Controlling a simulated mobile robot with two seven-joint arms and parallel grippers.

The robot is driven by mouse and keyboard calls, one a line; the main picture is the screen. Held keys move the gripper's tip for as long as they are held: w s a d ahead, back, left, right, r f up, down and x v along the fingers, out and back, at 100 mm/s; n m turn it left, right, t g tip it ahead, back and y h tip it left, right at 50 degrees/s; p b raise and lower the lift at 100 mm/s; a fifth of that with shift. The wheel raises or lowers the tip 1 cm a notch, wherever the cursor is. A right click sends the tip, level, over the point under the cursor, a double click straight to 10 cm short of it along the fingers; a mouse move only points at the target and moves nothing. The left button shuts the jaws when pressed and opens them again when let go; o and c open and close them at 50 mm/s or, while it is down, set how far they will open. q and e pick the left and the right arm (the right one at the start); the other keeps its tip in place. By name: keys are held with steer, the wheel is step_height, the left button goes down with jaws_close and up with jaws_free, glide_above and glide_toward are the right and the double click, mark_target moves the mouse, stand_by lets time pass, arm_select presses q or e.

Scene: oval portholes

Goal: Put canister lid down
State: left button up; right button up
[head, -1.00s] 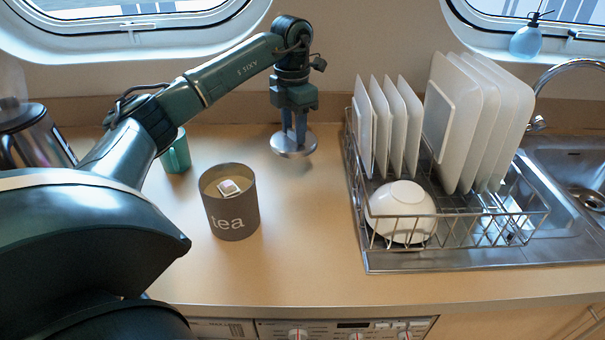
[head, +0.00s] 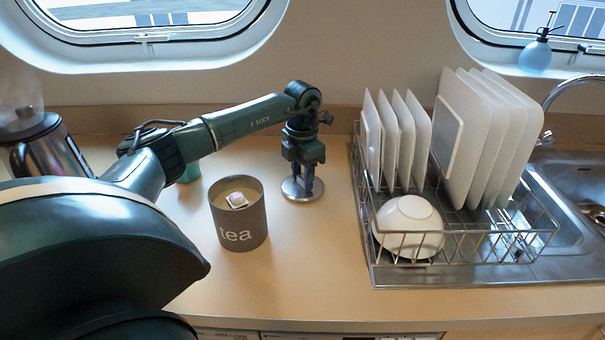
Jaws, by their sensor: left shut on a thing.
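The canister lid (head: 291,189) is a round silvery disc low over the counter, between the tea canister and the dish rack. It looks to be on or very close to the counter surface. My left gripper (head: 303,186) points down and is shut on the lid at its top. The grey tea canister (head: 240,232) stands upright and open to the left of the lid, with a small white-tagged item (head: 237,200) inside. My right gripper is not in view.
A wire dish rack (head: 455,245) with white plates (head: 470,140) and an upturned white bowl (head: 408,226) stands right of the lid. A green cup (head: 190,172) is partly hidden behind my left arm. A kettle (head: 50,145) stands at the left. The counter (head: 310,265) in front is clear.

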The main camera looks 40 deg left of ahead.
mark_target(302, 178)
arm_select(q)
steer(key=o, duration=1)
step_height(302, 178, up, 12)
steer(key=shift+r+b, duration=0.1)
steer(key=shift+b, duration=0.35)
